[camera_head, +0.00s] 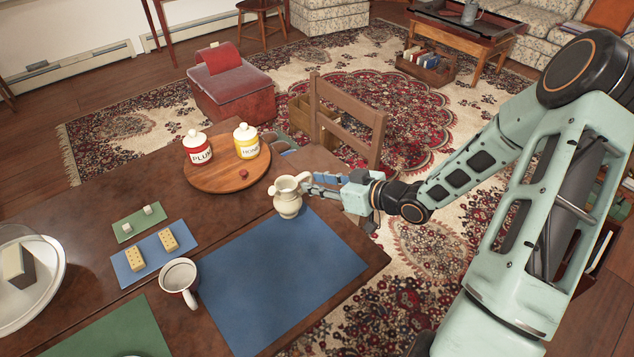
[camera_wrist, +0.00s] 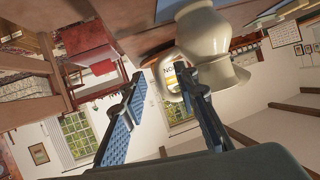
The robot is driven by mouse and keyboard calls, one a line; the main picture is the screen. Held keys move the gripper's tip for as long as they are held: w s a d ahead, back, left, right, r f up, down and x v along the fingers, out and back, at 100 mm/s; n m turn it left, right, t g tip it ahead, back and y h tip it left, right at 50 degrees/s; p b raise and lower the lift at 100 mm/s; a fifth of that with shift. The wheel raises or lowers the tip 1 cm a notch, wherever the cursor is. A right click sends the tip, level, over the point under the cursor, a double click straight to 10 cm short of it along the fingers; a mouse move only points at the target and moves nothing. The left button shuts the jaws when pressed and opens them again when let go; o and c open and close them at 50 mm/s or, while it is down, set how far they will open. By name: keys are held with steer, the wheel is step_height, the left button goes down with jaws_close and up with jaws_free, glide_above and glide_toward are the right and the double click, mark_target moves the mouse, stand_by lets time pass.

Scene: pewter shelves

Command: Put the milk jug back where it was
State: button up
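The milk jug (camera_head: 288,202) is cream-coloured and looks upright on the table at the far corner of the blue mat (camera_head: 285,270). Its handle side faces my gripper (camera_head: 308,185), which reaches in from the right. In the wrist view the jug (camera_wrist: 205,40) appears upside down at the top. Its looped handle shows between and just beyond my two blue-padded fingers (camera_wrist: 163,80). The fingers are spread apart, and I see no closed grip. Whether a finger touches the jug is unclear.
A round wooden tray (camera_head: 215,181) behind the jug holds a red plum jar (camera_head: 198,150) and a yellow honey jar (camera_head: 246,143). A mug (camera_head: 178,280) stands left of the blue mat. A wooden chair (camera_head: 345,125) stands close behind my gripper. The blue mat is empty across its middle.

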steer(key=shift+r, duration=0.2)
steer(key=p+v, duration=0.2)
steer(key=v, duration=1)
